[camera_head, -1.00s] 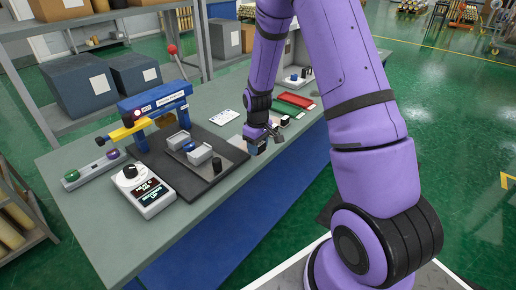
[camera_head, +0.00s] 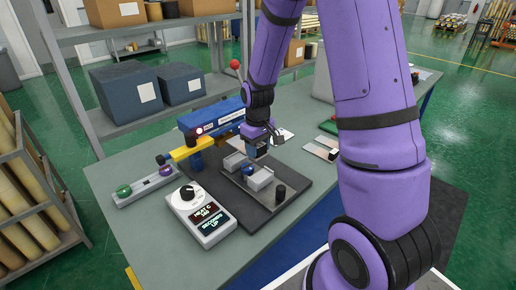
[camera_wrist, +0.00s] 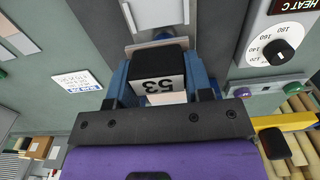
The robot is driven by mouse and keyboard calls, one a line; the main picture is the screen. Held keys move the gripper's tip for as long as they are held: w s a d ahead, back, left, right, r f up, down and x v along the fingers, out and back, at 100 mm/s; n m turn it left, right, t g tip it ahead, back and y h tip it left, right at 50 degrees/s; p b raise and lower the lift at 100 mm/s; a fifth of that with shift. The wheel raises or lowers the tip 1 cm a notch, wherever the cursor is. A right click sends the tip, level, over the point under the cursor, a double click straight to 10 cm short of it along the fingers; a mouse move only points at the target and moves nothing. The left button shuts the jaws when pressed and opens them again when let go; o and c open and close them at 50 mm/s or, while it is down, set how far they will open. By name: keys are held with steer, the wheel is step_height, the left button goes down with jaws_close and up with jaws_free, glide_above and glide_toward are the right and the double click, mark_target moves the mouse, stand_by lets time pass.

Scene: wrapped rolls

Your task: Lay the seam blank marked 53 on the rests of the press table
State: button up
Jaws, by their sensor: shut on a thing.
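My gripper (camera_head: 262,136) is shut on the seam blank marked 53 (camera_wrist: 158,72), which sits between its two blue fingers in the wrist view, its number upside down. In the head view my gripper is above the back edge of the press table's plate (camera_head: 284,212), close to its rests. One pale rest (camera_head: 260,179) and another (camera_head: 234,161) stand on the plate with a small blue part between them. The blank is mostly hidden by my gripper in the head view. I cannot tell whether it touches a rest.
A blue press arm (camera_head: 212,116) with a red-knobbed lever stands behind the plate. A heat control box (camera_head: 202,215) and a button strip (camera_head: 147,186) lie to the left. A black knob (camera_head: 280,193) stands at the plate's front right. A white card (camera_wrist: 77,80) lies on the bench.

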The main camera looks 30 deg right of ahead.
glide_above(258, 174)
steer(key=shift+w+f, duration=0.1)
steer(key=shift+f, duration=2.45)
steer(key=shift+f, duration=0.1)
steer(key=shift+f, duration=1.3)
steer(key=o, duration=1)
steer(key=shift+r, duration=0.1)
step_height(258, 174, up, 11)
steer(key=shift+f, duration=0.15)
